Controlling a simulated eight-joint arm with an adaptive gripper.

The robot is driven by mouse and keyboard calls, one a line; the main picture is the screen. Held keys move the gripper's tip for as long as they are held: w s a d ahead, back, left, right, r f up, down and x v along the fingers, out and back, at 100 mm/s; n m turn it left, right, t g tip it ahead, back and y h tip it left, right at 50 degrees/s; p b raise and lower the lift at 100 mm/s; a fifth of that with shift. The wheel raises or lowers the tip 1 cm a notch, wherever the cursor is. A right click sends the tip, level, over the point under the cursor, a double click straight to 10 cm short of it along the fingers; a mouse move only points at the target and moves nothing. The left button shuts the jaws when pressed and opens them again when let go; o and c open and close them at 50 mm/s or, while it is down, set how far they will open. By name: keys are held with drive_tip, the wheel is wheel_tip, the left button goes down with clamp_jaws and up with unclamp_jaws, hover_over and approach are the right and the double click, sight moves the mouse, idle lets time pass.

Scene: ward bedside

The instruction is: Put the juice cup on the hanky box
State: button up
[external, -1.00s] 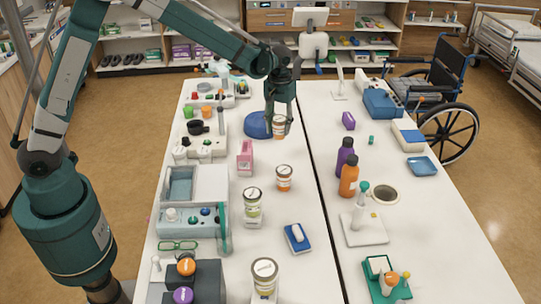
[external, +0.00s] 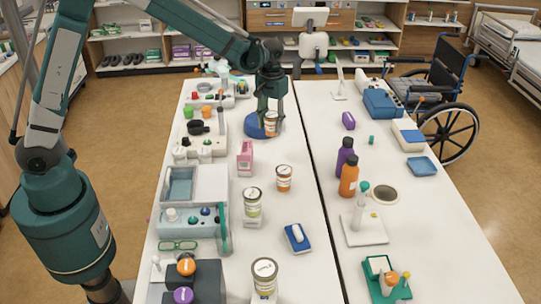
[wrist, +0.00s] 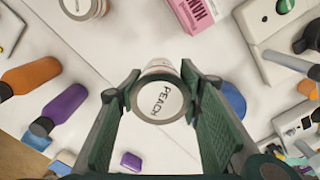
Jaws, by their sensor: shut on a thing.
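My gripper (external: 271,115) is shut on a juice cup (external: 271,127), a small white cup with an orange band. In the wrist view the cup's round white lid reads PEACH (wrist: 157,102), between the two green fingers. The hanky box (external: 245,158) is a pink carton standing on the left table, nearer the camera and left of the held cup. It also shows at the top of the wrist view, with the letters HAN (wrist: 192,14) visible. The cup is apart from the box. I cannot tell the cup's exact height above the table.
A blue rounded object (external: 254,126) is just left of the held cup. Other labelled cups stand nearer: an orange one (external: 284,178), a green one (external: 252,203) and a pale one (external: 264,275). Medical devices (external: 204,148) line the left edge. A dark gap splits the tables.

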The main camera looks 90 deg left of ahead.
drive_tip(key=s+d+r+m+p, duration=0.4)
drive_tip(key=s+r, duration=0.4)
drive_tip(key=s, duration=0.2)
drive_tip(key=shift+s+d+m, duration=0.4)
drive_tip(key=shift+d+m, duration=0.25)
drive_tip(key=shift+m, duration=0.05)
hover_over(245, 147)
drive_tip(key=shift+f+p, duration=0.35)
drive_tip(key=shift+f, duration=2.45)
drive_tip(key=shift+f, duration=0.1)
drive_tip(key=shift+f, duration=2)
drive_tip(key=shift+f, duration=0.15)
